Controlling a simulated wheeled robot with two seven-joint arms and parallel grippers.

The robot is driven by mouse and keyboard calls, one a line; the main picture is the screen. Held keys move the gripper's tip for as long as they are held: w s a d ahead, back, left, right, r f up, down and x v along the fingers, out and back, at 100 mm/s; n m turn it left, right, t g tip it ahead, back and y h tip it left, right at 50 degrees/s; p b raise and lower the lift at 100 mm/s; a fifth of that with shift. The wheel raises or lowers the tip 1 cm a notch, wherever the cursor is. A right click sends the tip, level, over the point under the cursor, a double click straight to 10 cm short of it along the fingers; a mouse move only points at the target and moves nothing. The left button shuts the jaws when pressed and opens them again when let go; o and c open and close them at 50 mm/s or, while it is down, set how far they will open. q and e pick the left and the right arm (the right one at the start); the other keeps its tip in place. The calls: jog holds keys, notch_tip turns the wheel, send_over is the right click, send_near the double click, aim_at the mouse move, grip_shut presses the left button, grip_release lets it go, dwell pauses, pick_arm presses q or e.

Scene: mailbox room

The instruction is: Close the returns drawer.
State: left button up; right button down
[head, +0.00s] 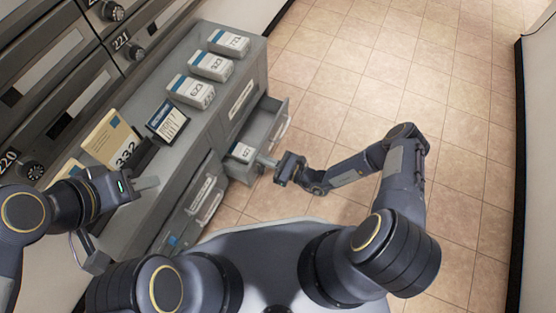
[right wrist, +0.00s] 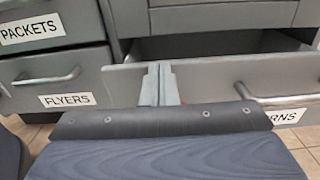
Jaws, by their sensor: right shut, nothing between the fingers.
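The returns drawer (head: 273,113) stands pulled out from the grey cabinet in the head view, and I can see into it. In the right wrist view its front (right wrist: 215,77) shows a bar handle and a partly hidden label ending in "RNS". A small white-and-grey box (head: 242,152) shows at the drawer's near end. My right gripper (head: 266,161) is at the near end of the drawer front. Its shut fingers (right wrist: 159,84) overlap the left end of that front; I cannot tell whether they touch. My left gripper (head: 149,184) is over the cabinet's near end, its jaw opening unclear.
The flyers drawer (right wrist: 60,84) and packets drawer (right wrist: 45,30) are left of the returns drawer. Tiled floor (head: 370,80) to the right is clear.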

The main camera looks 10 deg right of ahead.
pick_arm(q)
jog(key=shift+w+a+f+b, duration=0.1)
jog(key=shift+a+f+b, duration=0.05)
jog(key=shift+f+b, duration=0.45)
pick_arm(e)
jog(key=x, duration=0.9)
jog(key=shift+w+r, duration=0.1)
jog(key=shift+d, duration=0.1)
